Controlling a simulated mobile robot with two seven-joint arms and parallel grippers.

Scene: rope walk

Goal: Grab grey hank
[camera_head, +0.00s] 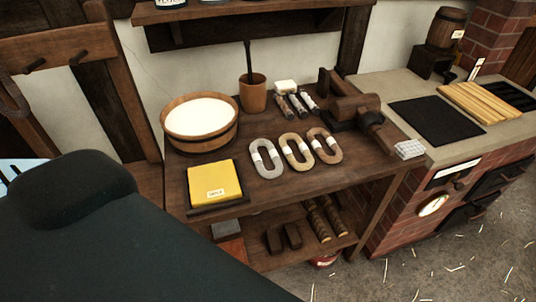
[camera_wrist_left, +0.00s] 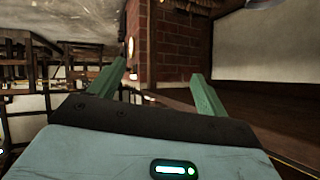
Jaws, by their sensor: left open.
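The grey hank (camera_head: 266,159) is a loop of grey rope with a pale band around its middle. It lies on the wooden bench, leftmost in a row of three hanks. A cream hank (camera_head: 297,150) and a brown hank (camera_head: 324,146) lie to its right. My left gripper (camera_wrist_left: 160,82) shows in the left wrist view with its two green fingers apart and nothing between them. The hanks do not show in that view. In the head view my dark arm covers the lower left, and no gripper fingers show there. My right gripper is not in view.
A yellow block (camera_head: 214,181) lies left of the grey hank. A wooden tub (camera_head: 201,137) of white stuff and a cup (camera_head: 253,95) stand behind. A wooden clamp-like device (camera_head: 352,106) stands at the right. The bench top (camera_head: 310,180) is bare in front of the hanks.

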